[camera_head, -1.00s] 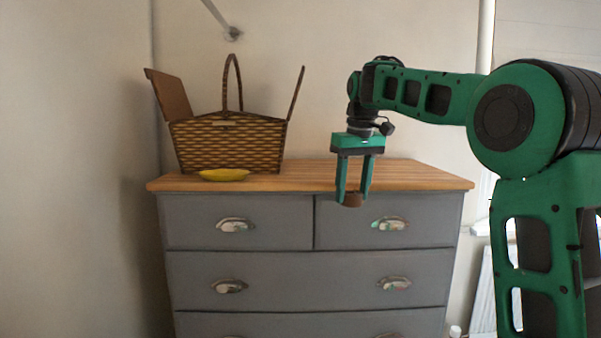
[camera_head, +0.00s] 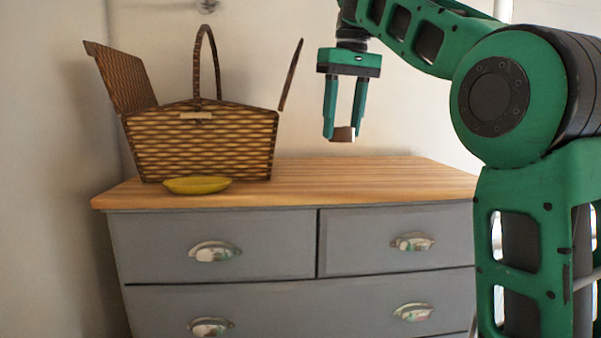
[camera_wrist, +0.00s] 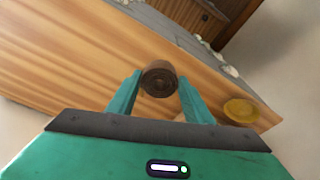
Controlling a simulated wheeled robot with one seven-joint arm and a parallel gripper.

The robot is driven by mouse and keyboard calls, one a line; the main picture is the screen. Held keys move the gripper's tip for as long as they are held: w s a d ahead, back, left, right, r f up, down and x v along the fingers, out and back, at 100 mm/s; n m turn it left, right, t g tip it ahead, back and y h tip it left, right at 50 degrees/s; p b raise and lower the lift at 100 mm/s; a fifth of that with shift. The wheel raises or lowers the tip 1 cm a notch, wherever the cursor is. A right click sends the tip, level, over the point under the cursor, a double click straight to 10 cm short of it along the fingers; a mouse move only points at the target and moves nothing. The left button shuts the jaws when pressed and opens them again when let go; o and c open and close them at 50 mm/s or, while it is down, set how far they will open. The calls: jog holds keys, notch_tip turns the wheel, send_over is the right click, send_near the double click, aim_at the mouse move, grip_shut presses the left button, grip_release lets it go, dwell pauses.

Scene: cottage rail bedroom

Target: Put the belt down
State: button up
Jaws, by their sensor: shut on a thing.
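My gripper (camera_head: 343,134) is shut on the belt (camera_head: 343,135), a small brown roll between its fingertips. In the wrist view the belt (camera_wrist: 160,79) shows as a dark brown coil held between the two green fingers. The gripper points down, and the belt appears above the wooden top of the grey dresser (camera_head: 330,178), apart from it, to the right of the wicker basket. Part of the belt is hidden by the fingers.
A wicker picnic basket (camera_head: 205,145) with raised lid flaps and a handle stands at the left of the dresser top. A yellow dish (camera_head: 197,185) lies in front of it, also seen in the wrist view (camera_wrist: 241,111). The top's middle and right are clear.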

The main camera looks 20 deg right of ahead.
jog(key=shift+w+d, duration=0.1)
jog(key=shift+d, duration=0.1)
jog(key=w+d+f, duration=0.1)
jog(key=d+f, duration=0.1)
jog(key=d, duration=0.1)
jog(key=w+d+f, duration=0.1)
jog(key=d+f, duration=0.1)
jog(key=d, duration=0.2)
jog(key=w+d+f, duration=0.1)
jog(key=d+f, duration=0.1)
jog(key=d, duration=0.1)
jog(key=shift+d+f, duration=0.2)
jog(key=shift+f, duration=2.2)
jog(key=shift+f, duration=0.1)
jog(key=o, duration=1.1)
jog(key=r, duration=0.4)
jog(key=s+r, duration=0.1)
jog(key=r, duration=0.7)
jog(key=shift+s+d, duration=0.2)
jog(key=shift+s, duration=0.15)
